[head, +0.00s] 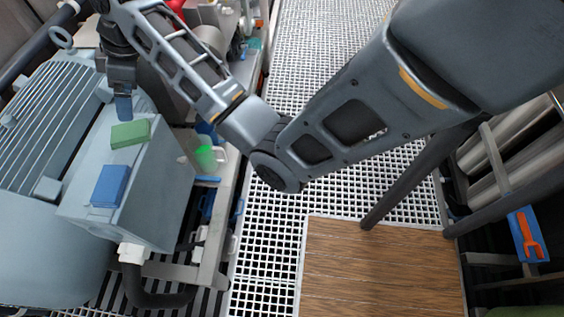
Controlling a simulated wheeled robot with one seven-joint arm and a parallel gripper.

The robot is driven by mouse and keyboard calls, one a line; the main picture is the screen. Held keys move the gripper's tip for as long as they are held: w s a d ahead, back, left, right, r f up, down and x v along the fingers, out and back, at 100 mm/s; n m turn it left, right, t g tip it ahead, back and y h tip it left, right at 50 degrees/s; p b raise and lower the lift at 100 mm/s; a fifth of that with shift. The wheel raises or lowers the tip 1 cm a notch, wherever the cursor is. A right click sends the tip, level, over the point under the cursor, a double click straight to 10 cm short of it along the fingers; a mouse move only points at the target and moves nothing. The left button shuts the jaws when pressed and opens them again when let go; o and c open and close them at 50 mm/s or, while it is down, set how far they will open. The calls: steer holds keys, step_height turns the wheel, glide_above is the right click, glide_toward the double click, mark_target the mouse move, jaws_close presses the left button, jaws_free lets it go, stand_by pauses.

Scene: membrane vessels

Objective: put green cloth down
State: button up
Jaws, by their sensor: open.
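The green cloth (130,134) looks like a small flat folded block. It lies on the top of a grey-blue motor's terminal box (152,168), near its far end. My gripper (123,108) points down just beyond the cloth, close to its far edge. The jaws are open, and I see nothing held between them. The fingers are seen nearly edge-on, so I cannot tell whether they touch the cloth.
A folded blue cloth (110,186) lies on the same box, nearer to me. The ribbed motor (45,125) fills the left. A white grating walkway (265,265) runs through the middle, with a brown wooden panel (375,265) at the front.

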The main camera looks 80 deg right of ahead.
steer(key=s+a+f+m+t+h, duration=0.1)
steer(key=s+a+f+m+t, duration=0.1)
steer(key=s+a+f, duration=0.5)
steer(key=s+a+f+m+t+h, duration=0.1)
steer(key=s+a+f+m+t, duration=0.15)
steer(key=s+a+f, duration=0.55)
steer(key=s+a+r+t, duration=0.3)
steer(key=s+r+t, duration=0.3)
steer(key=s+r, duration=1.3)
steer(key=f+v, duration=0.1)
steer(key=v, duration=0.3)
steer(key=shift+s, duration=0.2)
steer(key=shift+r, duration=0.1)
steer(key=shift+f+b, duration=0.75)
steer(key=shift+f, duration=0.05)
